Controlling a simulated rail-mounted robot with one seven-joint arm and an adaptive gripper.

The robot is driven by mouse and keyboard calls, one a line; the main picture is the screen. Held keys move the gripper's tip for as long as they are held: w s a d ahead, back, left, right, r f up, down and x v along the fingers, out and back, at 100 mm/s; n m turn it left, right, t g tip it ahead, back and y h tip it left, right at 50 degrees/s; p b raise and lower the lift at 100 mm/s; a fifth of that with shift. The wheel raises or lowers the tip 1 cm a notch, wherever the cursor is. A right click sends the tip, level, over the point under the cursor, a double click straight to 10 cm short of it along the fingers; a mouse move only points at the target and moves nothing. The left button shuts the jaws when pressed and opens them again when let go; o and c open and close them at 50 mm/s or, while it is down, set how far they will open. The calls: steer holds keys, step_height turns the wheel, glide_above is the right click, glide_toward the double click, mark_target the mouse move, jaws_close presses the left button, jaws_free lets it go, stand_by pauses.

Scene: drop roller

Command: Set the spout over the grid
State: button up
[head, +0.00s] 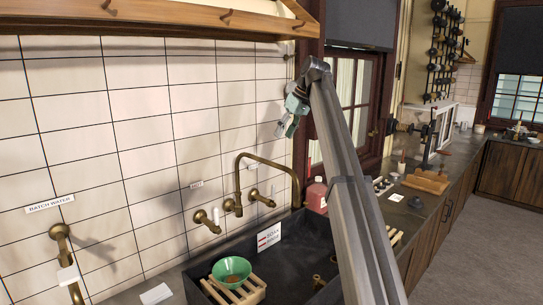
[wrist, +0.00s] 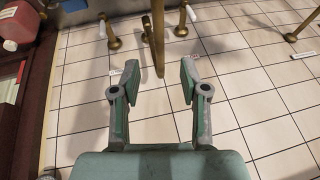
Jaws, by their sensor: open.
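The brass spout (head: 268,155) is a tall gooseneck on the tiled wall. Its free end hangs at the right, over the back of the dark sink (head: 290,240). A wooden slatted grid (head: 252,291) lies at the sink's left front with a green bowl (head: 231,268) on it. My gripper (head: 289,118) is above the spout near the wall, apart from it in the head view. In the wrist view my gripper (wrist: 157,75) is open and empty, with the brass spout (wrist: 157,35) showing between and beyond its fingers. Whether they touch is unclear.
Brass taps (head: 207,222) flank the spout. A red bottle (head: 317,196) stands close to the spout's end. A small sign (head: 269,237) stands at the sink. A wooden shelf (head: 150,17) with pegs runs above. My arm hides part of the right counter.

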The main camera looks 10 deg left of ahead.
steer(key=p+x, duration=0.3)
steer(key=x, duration=0.8)
steer(key=shift+w+f, duration=0.1)
steer(key=shift+f, duration=0.05)
jaws_close()
